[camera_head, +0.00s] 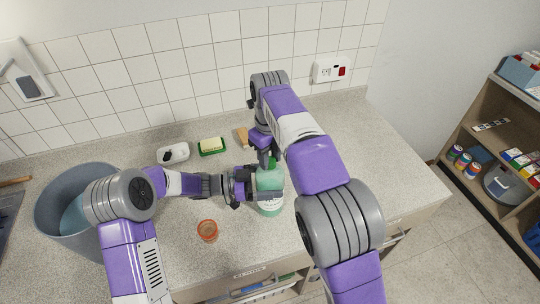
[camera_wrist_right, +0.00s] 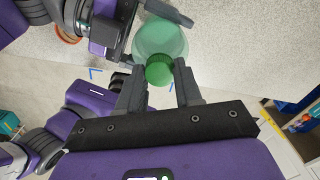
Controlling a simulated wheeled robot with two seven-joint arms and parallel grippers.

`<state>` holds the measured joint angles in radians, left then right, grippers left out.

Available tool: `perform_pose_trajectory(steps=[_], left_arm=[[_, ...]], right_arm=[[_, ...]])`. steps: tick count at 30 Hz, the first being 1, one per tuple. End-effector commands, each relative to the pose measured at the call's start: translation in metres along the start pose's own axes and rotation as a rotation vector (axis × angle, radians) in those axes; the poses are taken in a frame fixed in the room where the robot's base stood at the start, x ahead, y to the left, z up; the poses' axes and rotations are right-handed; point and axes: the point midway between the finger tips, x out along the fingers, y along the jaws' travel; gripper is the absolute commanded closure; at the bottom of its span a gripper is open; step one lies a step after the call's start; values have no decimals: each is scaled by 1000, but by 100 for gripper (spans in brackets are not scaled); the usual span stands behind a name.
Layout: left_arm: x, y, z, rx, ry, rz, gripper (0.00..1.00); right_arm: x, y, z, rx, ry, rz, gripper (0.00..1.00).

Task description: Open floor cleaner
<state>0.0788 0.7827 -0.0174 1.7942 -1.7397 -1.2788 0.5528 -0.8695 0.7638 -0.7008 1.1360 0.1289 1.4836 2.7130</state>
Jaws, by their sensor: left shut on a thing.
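The floor cleaner is a translucent green bottle (camera_head: 270,209) near the middle of the counter, with a pale label low on it. In the right wrist view the bottle (camera_wrist_right: 160,38) shows with its ribbed green cap (camera_wrist_right: 160,71). My left gripper (camera_head: 266,191) comes in from the left and is shut on the bottle's body. My right gripper (camera_wrist_right: 161,78) reaches down from above, with one finger on each side of the cap. The fingers are very close to the cap. I cannot tell whether they press on it. In the head view my right arm hides much of this gripper.
A grey bucket (camera_head: 48,203) stands at the left. A small orange cup (camera_head: 207,230) stands in front of my left gripper. The counter right of my right arm is clear.

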Motion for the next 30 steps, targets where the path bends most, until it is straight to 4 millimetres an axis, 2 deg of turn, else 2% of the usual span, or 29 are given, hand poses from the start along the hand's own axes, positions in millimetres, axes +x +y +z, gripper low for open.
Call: perform_pose_trajectory(steps=[1,4,8,11,30], left_arm=[[0,0,-1,2,2,0,96],[0,0,-1,2,2,0,96],[0,0,-1,2,2,0,96],[0,0,-1,2,2,1,96],[0,0,-1,3,2,2,96]], right_arm=[[0,0,0,0,0,-1,85],[0,0,0,0,0,-1,100],[0,0,0,-21,0,-1,100],[0,-1,0,-124,-1,1,100],[-1,-1,0,-1462,0,-1,100]])
